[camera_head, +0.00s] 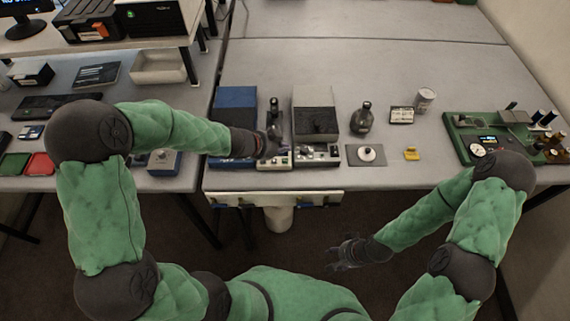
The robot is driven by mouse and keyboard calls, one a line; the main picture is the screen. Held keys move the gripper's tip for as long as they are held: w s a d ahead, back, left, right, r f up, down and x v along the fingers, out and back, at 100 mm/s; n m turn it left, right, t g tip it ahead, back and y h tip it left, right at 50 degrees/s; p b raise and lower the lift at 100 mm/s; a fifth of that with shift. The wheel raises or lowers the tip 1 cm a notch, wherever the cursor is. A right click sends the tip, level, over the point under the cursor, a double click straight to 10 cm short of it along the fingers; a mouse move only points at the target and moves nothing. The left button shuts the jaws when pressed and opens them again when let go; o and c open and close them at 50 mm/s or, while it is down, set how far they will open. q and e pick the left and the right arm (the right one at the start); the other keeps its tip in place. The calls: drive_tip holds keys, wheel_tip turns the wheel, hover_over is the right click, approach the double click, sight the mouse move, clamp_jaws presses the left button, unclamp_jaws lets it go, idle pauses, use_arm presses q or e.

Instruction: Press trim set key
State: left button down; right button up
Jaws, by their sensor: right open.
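A row of small control devices stands along the front of the middle table. A grey control unit with knobs (317,154) sits in front of a dark-topped box (315,122). A light panel with small buttons (275,163) is just left of it. The trim set key cannot be made out at this size. My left gripper (277,142) is over the light panel, near its back edge; contact and finger opening cannot be told. My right gripper (342,254) is open and empty, low in front of the table edge.
A blue box (236,108) stands left of the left gripper. A dark bottle (362,118), a white knob on a grey plate (367,154), a yellow block (411,154), a can (424,100) and a green board with instruments (470,125) are to the right. The table's back is clear.

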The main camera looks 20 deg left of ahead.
sight(283, 162)
use_arm(q)
wheel_tip(283, 162, down, 3)
drive_tip(key=shift+f+b, duration=0.2)
drive_tip(key=shift+b, duration=1.05)
drive_tip(key=shift+f+b, duration=0.4)
drive_tip(key=shift+f, duration=0.05)
drive_tip(key=shift+f, duration=0.1)
drive_tip(key=shift+f, duration=0.35)
drive_tip(key=shift+f+b, duration=0.35)
drive_tip(key=shift+b, duration=0.2)
idle(0.4)
drive_tip(key=shift+r, duration=0.1)
drive_tip(key=shift+r+p, duration=0.7)
drive_tip(key=shift+p, duration=0.2)
drive_tip(key=shift+r, duration=0.1)
